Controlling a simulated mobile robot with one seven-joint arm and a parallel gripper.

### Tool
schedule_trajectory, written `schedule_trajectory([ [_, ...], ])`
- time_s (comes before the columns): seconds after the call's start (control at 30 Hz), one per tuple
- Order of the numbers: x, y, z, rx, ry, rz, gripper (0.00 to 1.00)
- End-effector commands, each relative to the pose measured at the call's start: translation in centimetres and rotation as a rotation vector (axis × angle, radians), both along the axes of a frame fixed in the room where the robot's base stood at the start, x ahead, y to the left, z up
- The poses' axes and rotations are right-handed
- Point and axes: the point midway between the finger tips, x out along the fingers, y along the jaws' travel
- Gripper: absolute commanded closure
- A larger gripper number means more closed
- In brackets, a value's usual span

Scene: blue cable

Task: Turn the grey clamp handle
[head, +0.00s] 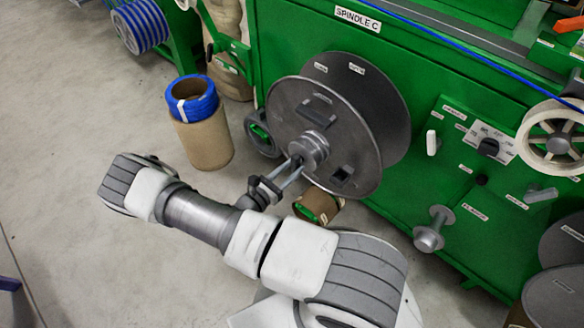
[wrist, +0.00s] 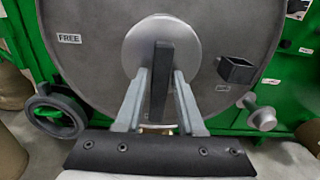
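The clamp handle is a dark grey bar (wrist: 161,82) standing upright across the round grey hub (wrist: 190,45) at the centre of a large grey reel disc (wrist: 95,70). In the head view the hub (head: 308,148) sticks out from the disc (head: 350,140) below the SPINDLE C sign. My gripper (head: 294,166) reaches up to the hub. In the wrist view its two fingers (wrist: 161,85) stand on either side of the bar, with narrow gaps visible, so it looks open around the handle. In the head view the handle is mostly hidden by the fingers.
A FREE label (wrist: 69,39) is on the disc left of the hub. A dark square socket (wrist: 237,70) sits right of it. A handwheel (wrist: 54,115) is at lower left. A cardboard tube with blue cable (head: 200,125) stands left of the green machine (head: 440,75).

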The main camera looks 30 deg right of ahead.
Motion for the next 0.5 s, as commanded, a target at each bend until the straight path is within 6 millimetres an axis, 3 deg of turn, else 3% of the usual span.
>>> schedule_trajectory([
  [0.1,0.0,-0.03,0.02,-0.001,-0.001,-0.001,0.43],
  [0.5,-0.24,0.74,0.08,0.001,-0.003,0.0,0.43],
])
